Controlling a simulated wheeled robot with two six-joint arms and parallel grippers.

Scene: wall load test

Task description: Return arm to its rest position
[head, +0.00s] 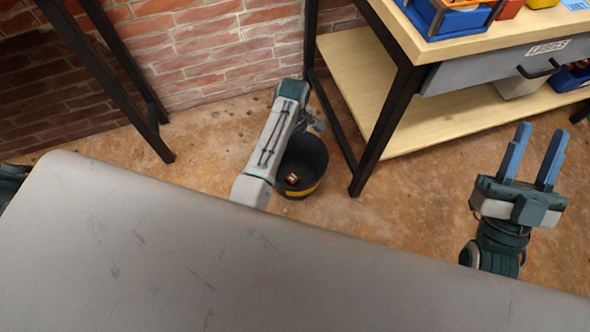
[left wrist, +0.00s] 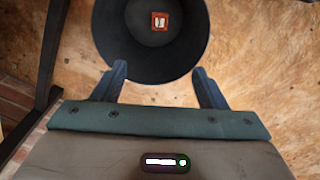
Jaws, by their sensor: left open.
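My left arm reaches down over the floor in the head view, and its gripper is mostly hidden behind the arm there. In the left wrist view my left gripper (left wrist: 160,69) is open and empty, with its two blue fingers wide apart at the near rim of a dark bucket (left wrist: 115,30). The bucket (head: 308,160) stands on the floor, partly behind my left arm in the head view. A small red item with a white label (left wrist: 160,22) lies inside it, apart from the fingers. My right gripper (head: 541,132) is open and empty at the right.
A workbench (head: 425,40) with a wooden top, lower shelf (head: 350,65) and dark legs stands right of the bucket. Bins (head: 460,18) sit on it. A dark metal frame (head: 120,70) stands at the left before the brick wall (head: 200,50). Brown floor (head: 430,190) lies clear between the arms.

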